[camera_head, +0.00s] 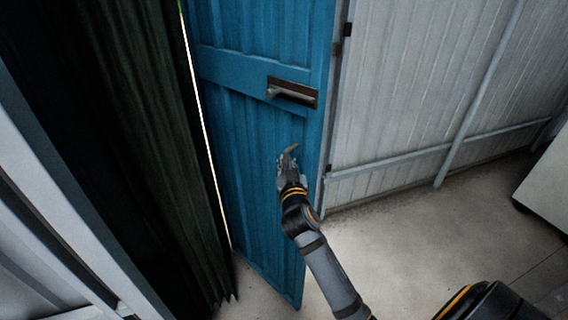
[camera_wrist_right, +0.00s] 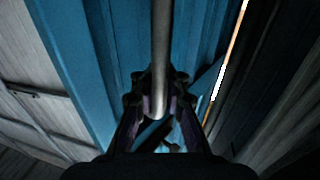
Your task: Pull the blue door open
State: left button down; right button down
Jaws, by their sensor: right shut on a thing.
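The blue door (camera_head: 255,150) fills the middle of the head view. Its lower right corner stands out over the floor, clear of the pale wall, so it looks partly open. A lever handle on a dark plate (camera_head: 292,92) sits high near its right edge. My right gripper (camera_head: 287,165) is in front of the door, below that plate. It is shut on a grey metal bar (camera_wrist_right: 160,50), which runs between its fingers in the right wrist view. A short curved end of the bar (camera_head: 291,149) shows above the fingers. Its attachment to the door is hidden. My left gripper is not in view.
Dark green hanging strips (camera_head: 130,130) stand left of the door, with a thin bright gap between. A pale panelled wall (camera_head: 410,80) with rails is on the right. A white box-like unit (camera_head: 545,185) stands at far right. The concrete floor (camera_head: 420,230) between is clear.

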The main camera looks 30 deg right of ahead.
jog(key=shift+f, duration=0.25)
jog(key=c, duration=1.6)
grip_release()
jog(key=shift+s+d, duration=0.15)
jog(key=shift+s, duration=0.05)
jog(key=shift+o, duration=1.3)
jog(key=shift+s+d+r, duration=0.15)
jog(key=shift+s+r, duration=0.05)
jog(key=shift+w, duration=0.15)
jog(key=shift+a, duration=0.2)
jog(key=v, duration=0.7)
jog(key=shift+s, duration=0.25)
